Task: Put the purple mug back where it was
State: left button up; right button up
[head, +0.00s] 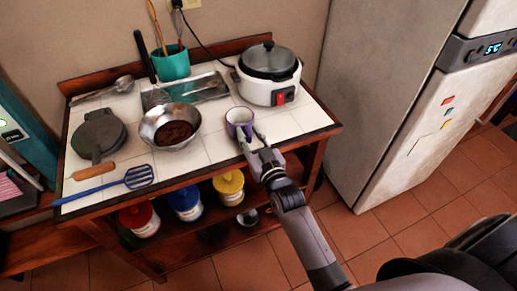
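The purple mug (232,130) stands upright on the white tiled counter top, between the metal bowl and the white cooker. Its inside looks pale. My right gripper (251,139) is at the mug's front right side, with its fingers spread apart and close to the mug's wall. I cannot tell whether a finger touches the mug. My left gripper is out of view.
A metal bowl (157,130) with dark content stands left of the mug. A white cooker (249,91) stands behind right. A blue spatula (110,185) and a round dark iron (85,140) lie left. Bare tiles (300,118) lie to the right.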

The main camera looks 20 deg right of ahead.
jog(key=s+b, duration=0.1)
jog(key=s, duration=1)
jog(key=shift+s+d, duration=0.15)
jog(key=shift+d, duration=0.1)
jog(key=s+a+f+g, duration=0.1)
jog(key=s+f+g, duration=0.2)
jog(key=f, duration=0.8)
jog(key=s+a+f+n+g, duration=0.1)
jog(key=s+f+g, duration=0.15)
jog(key=f, duration=0.85)
jog(key=s+f+g, duration=0.3)
jog(key=f, duration=0.8)
jog(key=s+d+f+g, duration=0.2)
jog(key=s+f, duration=0.4)
jog(key=s, duration=0.4)
jog(key=s+d+f+g, duration=0.2)
jog(key=s+f+g, duration=0.1)
jog(key=s+f, duration=0.4)
jog(key=s+d+f+g+h, duration=0.1)
jog(key=s+d+f+g, duration=0.1)
jog(key=s+f, duration=0.5)
jog(key=s+g, duration=0.1)
jog(key=s, duration=0.4)
jog(key=shift+s+d+f+n, duration=0.2)
jog(key=shift+s+d+n, duration=0.15)
jog(key=shift+n, duration=0.05)
